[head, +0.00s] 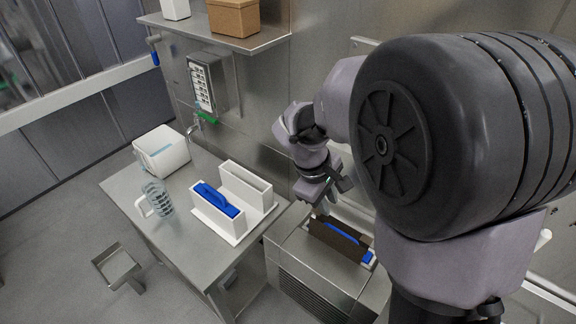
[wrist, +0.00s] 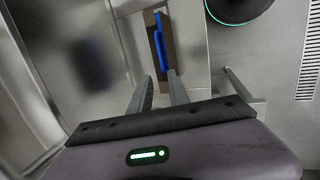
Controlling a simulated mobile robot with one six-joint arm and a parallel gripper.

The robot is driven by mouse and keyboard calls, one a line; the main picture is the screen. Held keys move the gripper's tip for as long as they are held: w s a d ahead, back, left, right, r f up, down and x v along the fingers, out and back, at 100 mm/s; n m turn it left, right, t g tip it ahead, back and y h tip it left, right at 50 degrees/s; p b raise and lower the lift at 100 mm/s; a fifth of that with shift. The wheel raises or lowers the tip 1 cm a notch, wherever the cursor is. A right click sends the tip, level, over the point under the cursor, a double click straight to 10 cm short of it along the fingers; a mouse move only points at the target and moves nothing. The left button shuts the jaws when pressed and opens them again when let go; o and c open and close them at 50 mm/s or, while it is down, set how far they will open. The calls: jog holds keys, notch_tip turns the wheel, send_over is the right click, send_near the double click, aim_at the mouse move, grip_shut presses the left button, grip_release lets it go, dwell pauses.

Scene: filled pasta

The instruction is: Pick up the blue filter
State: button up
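One blue filter (head: 341,235) sits in a dark brown slot in the top of a steel machine (head: 300,262). In the wrist view, this blue piece (wrist: 160,42) lies ahead of my fingertips, roughly in line with the gap between them. A second blue filter (head: 217,199) with a raised handle sits in the front compartment of a white holder (head: 240,224) on the steel table. My gripper (head: 320,206) is above the machine's left end, pointing down. In the wrist view, its two fingers (wrist: 160,84) are apart with nothing between them.
A white container (head: 162,152) and a clear jug (head: 158,200) stand on the steel table (head: 188,258). The holder's rear compartment looks empty. A shelf (head: 215,37) with a cardboard box (head: 234,17) hangs on the wall. A dark round object (wrist: 238,8) is at the wrist view's top.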

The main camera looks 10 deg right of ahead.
jog(key=b, duration=0.6)
send_near(341, 231)
jog(key=x, duration=0.5)
jog(key=shift+w+f, duration=0.25)
jog(key=b+x, duration=0.2)
jog(key=x, duration=0.1)
jog(key=b+x, duration=0.1)
jog(key=x, duration=0.1)
jog(key=shift+s, duration=0.3)
jog(key=shift+w+d+f, duration=0.1)
jog(key=shift+f, duration=0.15)
jog(key=shift+r, duration=0.15)
grip_shut()
